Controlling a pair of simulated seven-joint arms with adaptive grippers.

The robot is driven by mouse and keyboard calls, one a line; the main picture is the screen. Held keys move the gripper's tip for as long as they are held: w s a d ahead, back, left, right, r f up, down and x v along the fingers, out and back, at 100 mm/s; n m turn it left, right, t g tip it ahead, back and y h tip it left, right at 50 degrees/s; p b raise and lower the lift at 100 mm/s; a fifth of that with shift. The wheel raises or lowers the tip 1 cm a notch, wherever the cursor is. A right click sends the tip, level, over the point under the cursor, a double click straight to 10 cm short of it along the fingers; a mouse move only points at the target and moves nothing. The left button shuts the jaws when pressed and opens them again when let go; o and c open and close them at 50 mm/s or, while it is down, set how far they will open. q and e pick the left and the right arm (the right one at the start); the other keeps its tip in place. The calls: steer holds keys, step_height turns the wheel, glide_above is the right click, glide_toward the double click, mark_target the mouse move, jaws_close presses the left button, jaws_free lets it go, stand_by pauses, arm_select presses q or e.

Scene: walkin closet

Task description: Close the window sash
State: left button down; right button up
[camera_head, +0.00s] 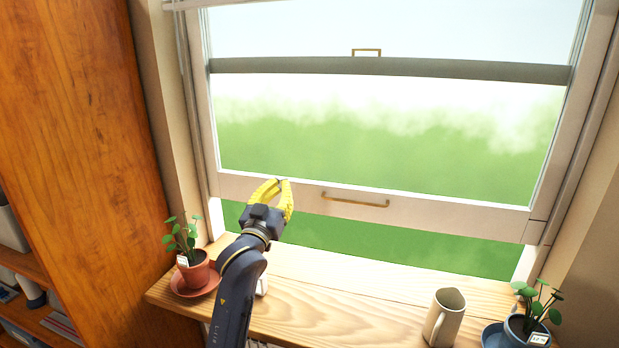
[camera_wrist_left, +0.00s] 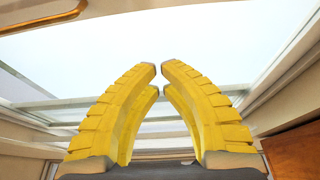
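The window sash (camera_head: 450,209) has a white lower rail with a brass handle (camera_head: 355,201). It stands raised, with an open gap showing green between its rail and the wooden sill (camera_head: 330,290). My left gripper (camera_head: 281,181) is in front of the rail, left of the handle, with its yellow fingertips drawn together and nothing between them. In the left wrist view the fingertips (camera_wrist_left: 159,67) nearly meet, and a brass handle (camera_wrist_left: 45,28) shows at the upper left. I cannot tell whether the fingers touch the rail. My right gripper is not in view.
A potted plant (camera_head: 195,268) on a saucer stands at the sill's left end. A beige mug (camera_head: 446,315) and a blue-potted plant (camera_head: 519,330) stand at the right. A small brass handle (camera_head: 366,51) is on the dark bar above. A wooden cabinet (camera_head: 80,120) stands left.

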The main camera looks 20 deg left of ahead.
mark_target(296, 170)
arm_select(q)
steer(key=x, duration=1)
steer(key=shift+w+r, duration=0.15)
steer(key=shift+r, duration=0.05)
step_height(296, 170, down, 2)
steer(key=shift+f, duration=1.05)
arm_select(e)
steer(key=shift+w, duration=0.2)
